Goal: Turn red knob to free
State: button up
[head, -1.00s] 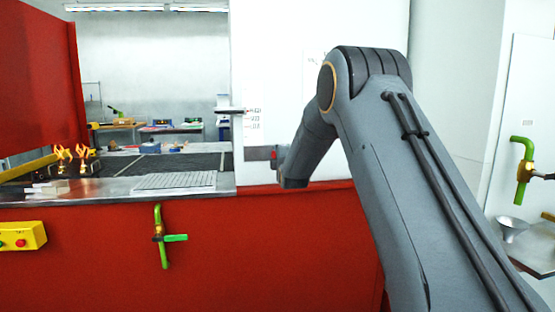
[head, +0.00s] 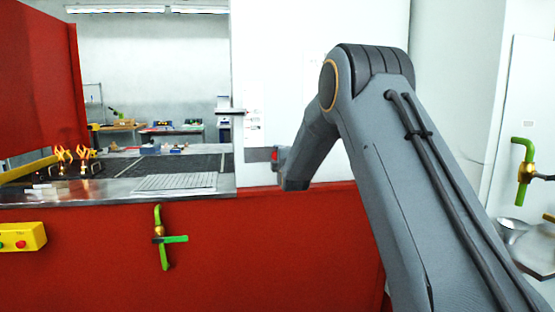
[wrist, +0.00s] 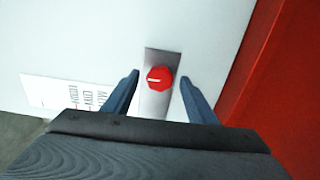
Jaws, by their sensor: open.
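The red knob (wrist: 159,78) sits on a grey metal plate (wrist: 155,103) on a white panel in the wrist view. A white mark on the knob lies roughly across the picture, slightly tilted. My gripper (wrist: 159,82) is open, with one blue finger on each side of the knob and a gap to both. I cannot tell how far the fingertips are from the panel. In the head view a bit of red (head: 275,155), likely the knob, shows at the end of my arm; the fingers are hidden there.
A printed label (wrist: 75,95) is on the panel left of the knob. A red wall (wrist: 285,80) stands at the right. In the head view, a green-handled valve (head: 161,238) is on the red front, and a yellow button box (head: 22,238) is at the left.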

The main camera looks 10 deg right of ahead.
jog(key=s, duration=0.7)
jog(key=shift+b, duration=0.35)
jog(key=shift+s, duration=0.2)
jog(key=s+f+m+g+p, duration=0.1)
jog(key=s+f+m+g, duration=0.35)
jog(key=s, duration=0.65)
jog(key=s+f+m+g+p, duration=0.1)
jog(key=s+f+m+g, duration=0.4)
jog(key=s, duration=0.7)
jog(key=s+f+m+g+p, duration=0.2)
jog(key=s+f+m+g, duration=0.15)
jog(key=s+f, duration=0.55)
jog(key=s+m+g, duration=0.5)
jog(key=s, duration=1.6)
jog(key=shift+r+p, duration=0.25)
jog(key=shift+p, duration=0.15)
